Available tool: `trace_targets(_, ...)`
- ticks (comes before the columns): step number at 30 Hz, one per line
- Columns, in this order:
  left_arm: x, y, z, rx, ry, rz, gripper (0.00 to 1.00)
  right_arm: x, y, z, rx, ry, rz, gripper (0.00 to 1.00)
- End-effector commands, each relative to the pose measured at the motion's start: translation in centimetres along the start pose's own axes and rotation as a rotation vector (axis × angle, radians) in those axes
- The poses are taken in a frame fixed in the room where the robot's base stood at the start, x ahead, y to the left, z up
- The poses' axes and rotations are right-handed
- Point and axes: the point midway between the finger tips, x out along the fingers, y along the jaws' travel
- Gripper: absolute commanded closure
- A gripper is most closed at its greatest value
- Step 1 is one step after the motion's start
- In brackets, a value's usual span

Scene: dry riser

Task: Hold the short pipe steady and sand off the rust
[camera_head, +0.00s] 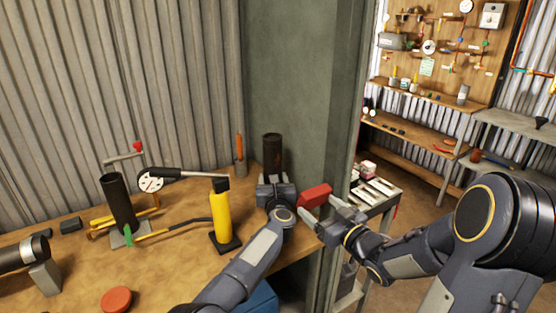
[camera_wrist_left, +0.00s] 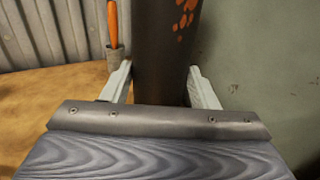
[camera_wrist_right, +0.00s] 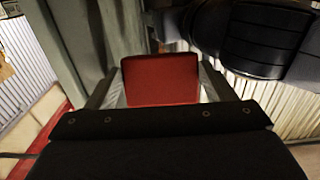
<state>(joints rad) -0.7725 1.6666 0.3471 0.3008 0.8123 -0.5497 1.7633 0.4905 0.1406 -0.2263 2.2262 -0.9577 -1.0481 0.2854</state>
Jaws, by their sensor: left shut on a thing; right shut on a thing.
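The short pipe (camera_head: 272,150) is dark and stands upright on the bench against the grey-green post. My left gripper (camera_head: 275,185) is shut around its lower part. In the left wrist view the pipe (camera_wrist_left: 165,50) passes between the two fingers (camera_wrist_left: 162,88), with orange rust spots on its upper right side. My right gripper (camera_head: 325,208) is shut on a red block (camera_head: 316,195), which I take to be the sanding block. The block (camera_wrist_right: 160,80) fills the jaws (camera_wrist_right: 162,95) in the right wrist view. It is to the right of the pipe and apart from it.
A yellow hand pump (camera_head: 221,213) with a gauge (camera_head: 151,180) stands left of my left arm. Another dark upright pipe (camera_head: 119,200) stands further left. A red disc (camera_head: 116,299) lies at the front. The post (camera_head: 295,90) rises close behind the pipe.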

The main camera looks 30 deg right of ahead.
Motion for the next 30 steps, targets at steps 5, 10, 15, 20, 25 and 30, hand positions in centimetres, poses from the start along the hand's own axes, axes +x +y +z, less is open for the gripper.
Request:
trace_targets(5,0.0,0.1,0.4,-0.001,-0.005,0.002,1.0,-1.3,0.1,0.8,-0.001,-0.003,0.002,0.68)
trace_targets(10,0.0,0.1,0.4,-0.001,-0.005,0.002,1.0,-2.4,0.1,1.5,0.0,-0.002,0.001,0.68)
trace_targets(15,0.0,0.1,0.4,-0.001,-0.005,0.002,1.0,-3.1,0.0,1.8,0.0,0.0,0.001,0.68)
trace_targets(20,0.0,0.1,0.4,-0.001,-0.005,0.002,1.0,-3.1,0.0,1.8,0.0,0.001,0.0,0.68)
trace_targets(25,0.0,0.1,0.4,-0.001,-0.005,0.002,1.0,-3.1,0.0,1.8,0.0,0.0,0.0,0.68)
trace_targets(30,0.0,0.1,0.4,-0.001,-0.005,0.002,0.41,-3.1,0.0,1.8,0.0,0.0,0.0,0.68)
